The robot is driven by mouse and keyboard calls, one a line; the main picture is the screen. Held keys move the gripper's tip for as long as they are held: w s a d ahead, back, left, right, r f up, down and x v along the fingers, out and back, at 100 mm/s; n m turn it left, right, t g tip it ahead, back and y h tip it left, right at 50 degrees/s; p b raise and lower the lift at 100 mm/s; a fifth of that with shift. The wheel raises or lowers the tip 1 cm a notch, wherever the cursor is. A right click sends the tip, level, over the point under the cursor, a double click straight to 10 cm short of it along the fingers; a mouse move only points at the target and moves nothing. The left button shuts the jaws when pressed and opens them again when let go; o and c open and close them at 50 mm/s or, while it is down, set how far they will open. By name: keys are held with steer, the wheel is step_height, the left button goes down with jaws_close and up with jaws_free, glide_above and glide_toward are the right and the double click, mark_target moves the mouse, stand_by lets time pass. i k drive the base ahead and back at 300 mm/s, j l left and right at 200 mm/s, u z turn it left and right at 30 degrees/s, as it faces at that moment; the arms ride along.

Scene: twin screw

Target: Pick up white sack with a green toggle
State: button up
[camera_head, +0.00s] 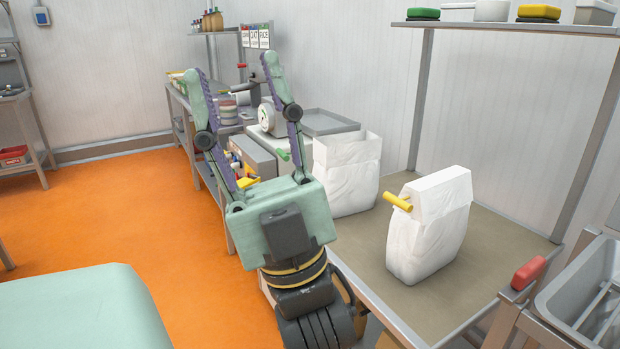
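A white sack (350,170) stands upright at the back of the bench, just right of my gripper. A small green toggle (284,154) shows at its left side, seen between my gripper's fingers. A second white sack (432,232) with a yellow toggle (398,201) stands nearer, to the right, its top folded over. My gripper (232,80) is in the foreground with its two fingers spread wide, open and empty. Its palm and right finger overlap the lower left of the back sack in view. Whether they touch it I cannot tell.
The sacks stand on a bench (480,265) with a metal frame and shelf above. A grey tray (330,122) and cluttered bench lie behind. A grey bin (590,285) and a red-ended handle (528,272) are at the right. The orange floor at left is open.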

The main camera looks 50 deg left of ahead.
mark_target(347, 164)
steer(key=i+u, duration=0.15)
steer(key=u, duration=1.3)
steer(key=i+l, duration=0.2)
steer(key=l, duration=0.25)
steer(key=j+z, duration=0.35)
steer(key=z, duration=0.2)
steer(key=j+z, duration=0.45)
steer(key=j, duration=0.75)
steer(key=k+j, duration=0.1)
steer(key=j, duration=0.9)
steer(key=k+j+z, duration=0.1)
steer(key=j, duration=0.35)
steer(key=k+j, duration=0.15)
steer(key=j, duration=0.35)
steer(key=k+j+z, duration=0.1)
steer(key=j, duration=0.4)
steer(key=i, duration=0.4)
